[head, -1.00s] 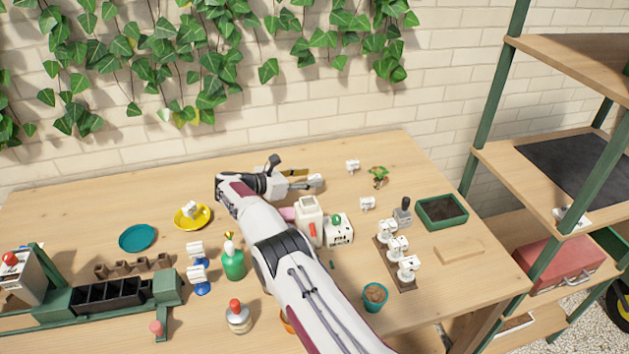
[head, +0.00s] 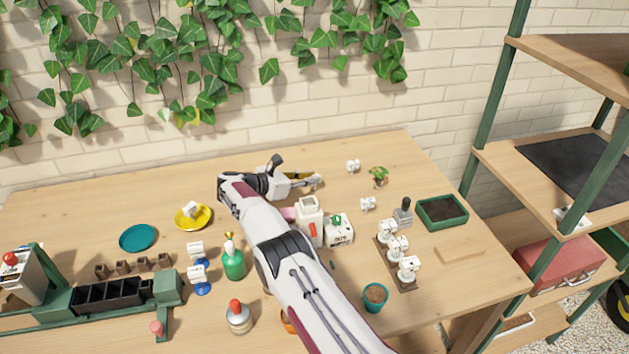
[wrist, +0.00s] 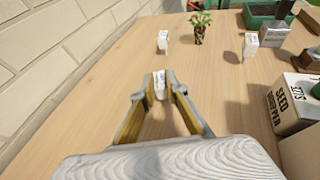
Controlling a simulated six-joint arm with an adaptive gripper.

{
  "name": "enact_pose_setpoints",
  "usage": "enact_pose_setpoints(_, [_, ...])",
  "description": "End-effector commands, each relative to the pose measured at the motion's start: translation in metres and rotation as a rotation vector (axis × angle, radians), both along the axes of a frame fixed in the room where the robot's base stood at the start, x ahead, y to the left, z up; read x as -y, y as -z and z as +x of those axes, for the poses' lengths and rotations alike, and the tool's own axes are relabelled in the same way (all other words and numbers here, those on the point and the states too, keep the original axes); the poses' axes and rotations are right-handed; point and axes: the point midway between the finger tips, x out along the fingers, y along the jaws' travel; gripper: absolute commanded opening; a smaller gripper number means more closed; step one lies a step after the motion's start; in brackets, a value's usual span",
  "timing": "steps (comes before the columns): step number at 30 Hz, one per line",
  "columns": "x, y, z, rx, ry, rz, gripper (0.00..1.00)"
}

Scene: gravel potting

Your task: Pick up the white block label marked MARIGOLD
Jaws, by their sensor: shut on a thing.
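My gripper (wrist: 161,82) is shut on a white block label (wrist: 159,86), which sits between the fingertips in the wrist view. Faint marks show on its face, but I cannot read them. In the head view my gripper (head: 318,179) is low over the back middle of the table, and the held block is mostly hidden by the fingers. Two similar white blocks stand beyond it: one at the back (head: 353,166), also in the wrist view (wrist: 163,40), and one farther right (head: 367,204), also in the wrist view (wrist: 250,44). Their lettering is unreadable.
A small potted plant (head: 378,175) stands beyond the gripper. A white seed box (head: 340,234) and a white jug (head: 309,220) stand in front. A yellow saucer (head: 193,224) holding a white block is at left. A green tray (head: 441,212) is at right. The wall is close behind.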

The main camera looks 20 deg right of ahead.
Motion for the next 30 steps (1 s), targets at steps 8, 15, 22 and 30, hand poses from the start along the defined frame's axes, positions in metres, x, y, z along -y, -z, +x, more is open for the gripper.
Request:
enact_pose_setpoints(8, [0.000, -0.002, 0.000, 0.000, 0.000, 0.000, 0.00])
enact_pose_setpoints(15, [0.000, -0.013, 0.000, 0.001, 0.000, 0.000, 0.00])
enact_pose_setpoints(22, [0.000, -0.036, 0.000, 0.002, 0.000, 0.000, 0.00])
enact_pose_setpoints(30, [0.000, -0.072, 0.001, 0.002, 0.000, 0.001, 0.00])
